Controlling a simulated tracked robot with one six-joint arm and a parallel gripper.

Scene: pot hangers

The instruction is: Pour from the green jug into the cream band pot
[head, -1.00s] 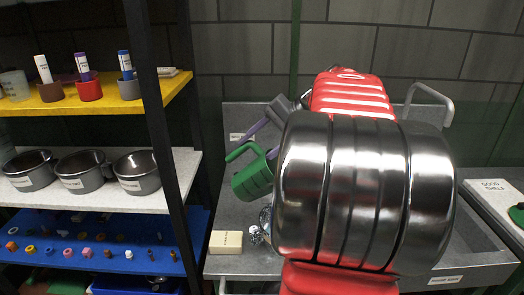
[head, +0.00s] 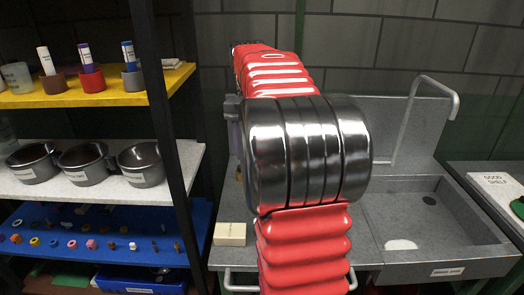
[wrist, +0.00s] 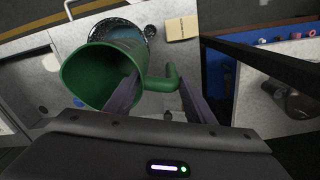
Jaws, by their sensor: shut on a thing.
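In the wrist view the green jug (wrist: 85,82) is tilted, its open mouth towards the camera. My gripper (wrist: 160,95) is shut on the jug at its handle side. No stream from the jug shows. Beyond the jug is a dark speckled round thing with blue inside (wrist: 124,30); I cannot tell whether it is the cream band pot. In the head view my red arm hides the jug and most of the gripper. Three dark pots with white labels (head: 33,165), (head: 84,162), (head: 142,163) stand on the white shelf; their labels are unreadable.
A cream block (head: 229,234) lies on the grey counter, also seen in the wrist view (wrist: 182,28). A sink (head: 435,225) with a tall tap (head: 440,85) is at right. The shelf's black post (head: 165,130) stands left of my arm.

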